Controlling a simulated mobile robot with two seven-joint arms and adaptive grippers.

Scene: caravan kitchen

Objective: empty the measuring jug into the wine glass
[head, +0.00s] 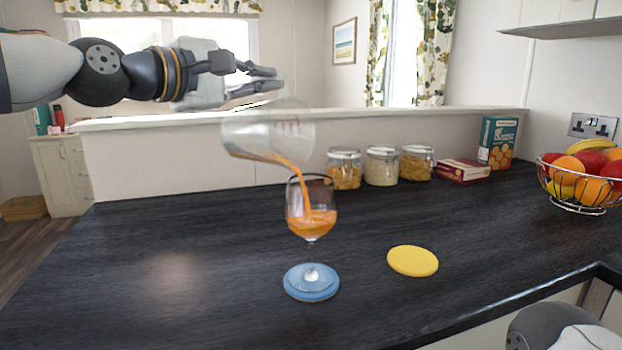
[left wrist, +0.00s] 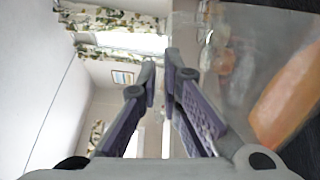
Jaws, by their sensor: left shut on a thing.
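The measuring jug (head: 262,128) is clear and tilted steeply to the right above the wine glass (head: 311,219). A thin orange stream runs from its lip into the glass. Some orange liquid is still in the jug, and it shows large in the left wrist view (left wrist: 285,100). The glass stands upright on a blue coaster (head: 297,291) with orange liquid in the lower part of its bowl. My right gripper is out of view.
A yellow coaster (head: 413,261) lies right of the glass. Several lidded jars (head: 382,166), a red box (head: 463,171) and a teal box (head: 497,142) stand along the back ledge. A wire fruit bowl (head: 577,198) is at the right. The dark counter's left is clear.

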